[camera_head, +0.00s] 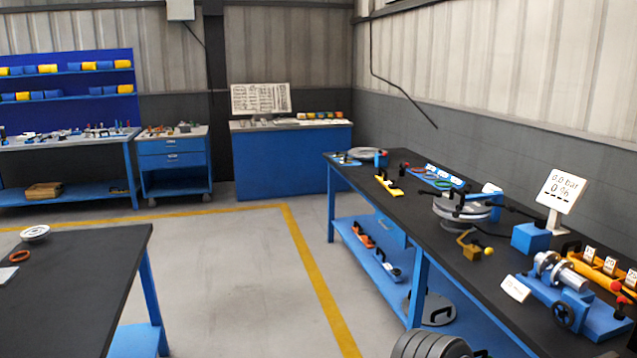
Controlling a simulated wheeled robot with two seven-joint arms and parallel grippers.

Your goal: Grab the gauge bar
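No part is clearly marked as the gauge bar. A short yellow bar (389,186) with a dark upright grip lies near the left edge of the long dark bench on the right, and may be it. Orange and blue bars with dark grips (375,250) on the bench's lower shelf look similar in form. Neither of my grippers can be made out in the head view.
The long bench (400,160) also holds a round flanged part (462,208), a blue box (530,238), a display reading 0.0 bar (561,191) and a blue vise-like fixture (565,290). Another dark table (80,290) stands left. Open floor (240,270) lies between them.

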